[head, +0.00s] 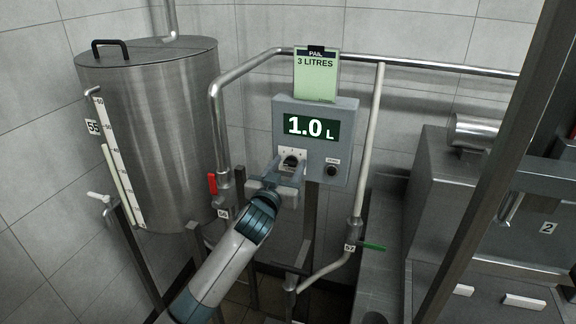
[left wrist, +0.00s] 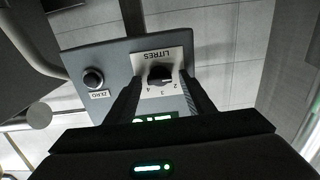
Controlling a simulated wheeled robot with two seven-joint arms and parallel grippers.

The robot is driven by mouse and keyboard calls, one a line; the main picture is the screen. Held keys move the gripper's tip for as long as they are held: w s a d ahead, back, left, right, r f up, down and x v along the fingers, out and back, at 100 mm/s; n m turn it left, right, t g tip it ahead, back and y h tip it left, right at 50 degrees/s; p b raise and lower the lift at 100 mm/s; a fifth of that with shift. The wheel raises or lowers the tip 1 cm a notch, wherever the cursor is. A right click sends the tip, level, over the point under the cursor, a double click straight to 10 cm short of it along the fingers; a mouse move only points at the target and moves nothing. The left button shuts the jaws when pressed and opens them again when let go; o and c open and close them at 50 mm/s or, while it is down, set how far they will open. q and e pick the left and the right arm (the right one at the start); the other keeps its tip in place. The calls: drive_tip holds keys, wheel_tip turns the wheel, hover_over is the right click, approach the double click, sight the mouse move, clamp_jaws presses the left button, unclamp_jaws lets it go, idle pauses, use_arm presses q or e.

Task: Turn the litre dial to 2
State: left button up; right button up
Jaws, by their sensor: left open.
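The litre dial (head: 291,160) is a small dark knob on the front of a grey control box (head: 346,116). The display (head: 311,127) reads 1.0 L. My left gripper (head: 286,168) is open, its fingers pointing at the dial. In the left wrist view the fingers of my left gripper (left wrist: 163,88) stand one on each side of it; I cannot tell whether they touch it. My right gripper is out of view.
A ZERO button (head: 332,171) sits right of the dial. A green card (head: 316,80) above reads PAIL, 3 LITRES. A steel tank (head: 160,130) stands left, with a red-handled valve (head: 212,184) beside it. A green-handled valve (head: 372,246) is lower right.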

use_arm(q)
drive_tip(key=c, duration=1)
drive_tip(key=shift+c, duration=0.2)
drive_tip(key=shift+m, duration=0.5)
drive_tip(key=m+p, duration=0.1)
drive_tip(key=m, duration=0.1)
drive_tip(key=shift+m, duration=0.3)
drive_tip(key=m+p, duration=0.1)
drive_tip(key=m, duration=0.4)
drive_tip(key=shift+d+p, duration=0.15)
drive_tip(key=shift+p, duration=0.2)
